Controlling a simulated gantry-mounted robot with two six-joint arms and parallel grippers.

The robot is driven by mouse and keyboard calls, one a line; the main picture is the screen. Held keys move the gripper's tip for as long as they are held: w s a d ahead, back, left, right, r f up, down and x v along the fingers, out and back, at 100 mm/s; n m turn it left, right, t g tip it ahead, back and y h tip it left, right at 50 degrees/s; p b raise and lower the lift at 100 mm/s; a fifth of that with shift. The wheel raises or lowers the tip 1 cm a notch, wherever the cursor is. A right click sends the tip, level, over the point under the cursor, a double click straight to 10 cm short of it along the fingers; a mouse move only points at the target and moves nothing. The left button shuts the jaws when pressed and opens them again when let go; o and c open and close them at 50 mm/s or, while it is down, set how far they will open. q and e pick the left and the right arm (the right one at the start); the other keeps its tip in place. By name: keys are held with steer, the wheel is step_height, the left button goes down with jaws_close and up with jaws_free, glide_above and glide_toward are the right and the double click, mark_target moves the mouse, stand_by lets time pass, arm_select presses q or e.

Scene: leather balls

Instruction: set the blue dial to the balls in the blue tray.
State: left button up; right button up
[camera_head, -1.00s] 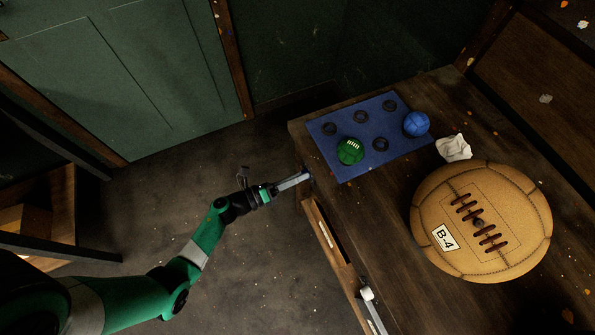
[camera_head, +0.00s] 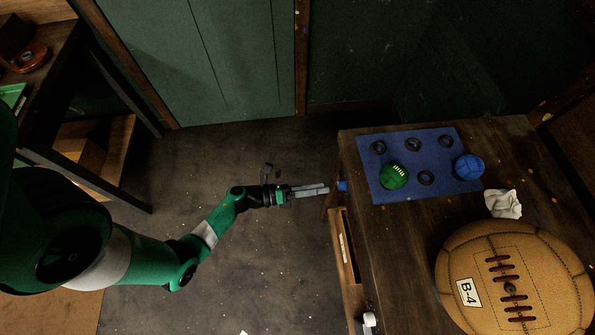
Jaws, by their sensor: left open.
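The flat blue tray (camera_head: 408,143) lies on the wooden table at the right, with several dark rings on it. A green ball (camera_head: 394,177) with pale lacing sits at its front left, and a blue ball (camera_head: 469,167) at its right side. The other rings that I see look empty. A small blue knob, which looks like the blue dial (camera_head: 342,185), sticks out of the table's left side. Its setting is too small to read. My left gripper (camera_head: 322,189) is open, with its fingertips just left of the dial. I cannot tell whether they touch it. My right gripper is out of view.
A large tan laced ball (camera_head: 515,285) marked B-4 stands on the table in front, near a crumpled white cloth (camera_head: 503,203). A drawer front (camera_head: 345,250) is below the dial. Shelving (camera_head: 105,140) stands at the left. The floor between is mostly clear.

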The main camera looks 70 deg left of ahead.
arm_select(q)
steer(key=v, duration=0.6)
steer(key=shift+s+p, duration=0.3)
steer(key=shift+p, duration=0.1)
